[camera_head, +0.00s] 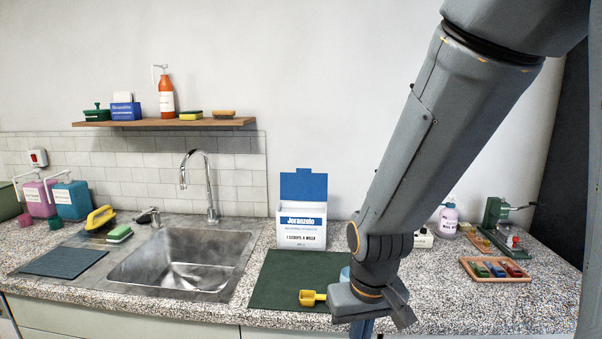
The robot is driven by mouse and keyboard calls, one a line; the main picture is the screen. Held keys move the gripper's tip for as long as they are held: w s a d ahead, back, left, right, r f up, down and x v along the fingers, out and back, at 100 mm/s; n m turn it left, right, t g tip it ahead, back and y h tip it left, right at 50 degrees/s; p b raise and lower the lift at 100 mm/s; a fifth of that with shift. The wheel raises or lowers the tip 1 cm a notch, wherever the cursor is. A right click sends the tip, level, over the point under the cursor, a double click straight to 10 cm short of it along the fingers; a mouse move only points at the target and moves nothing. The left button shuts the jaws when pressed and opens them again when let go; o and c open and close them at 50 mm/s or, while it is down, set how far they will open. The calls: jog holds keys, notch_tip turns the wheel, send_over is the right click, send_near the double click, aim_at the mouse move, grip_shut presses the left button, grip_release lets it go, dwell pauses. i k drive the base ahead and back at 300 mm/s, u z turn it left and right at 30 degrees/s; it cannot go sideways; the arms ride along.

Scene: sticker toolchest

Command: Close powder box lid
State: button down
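The powder box (302,235) is a white carton with a blue label band, standing on the counter right of the sink, at the back of a dark green mat. Its blue lid (303,186) stands open, upright above the box's back edge. My arm comes down from the upper right. My gripper (362,328) is at the bottom of the view, in front and to the right of the box and apart from it. Its fingers are mostly hidden or cut off by the frame edge, so I cannot tell whether they are open or shut.
A yellow scoop (312,298) lies on the green mat (277,280), just left of my wrist. A light blue object (345,273) is partly hidden behind my arm. The sink (185,262) with its tap is left of the box. A wooden tray (493,270) is at right.

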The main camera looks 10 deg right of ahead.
aim_at(304, 184)
jog(key=k, duration=0.5)
jog(key=u, duration=1.55)
jog(key=i, duration=1.1)
jog(key=z, duration=2.1)
jog(key=i, duration=0.5)
jog(key=u, duration=0.05)
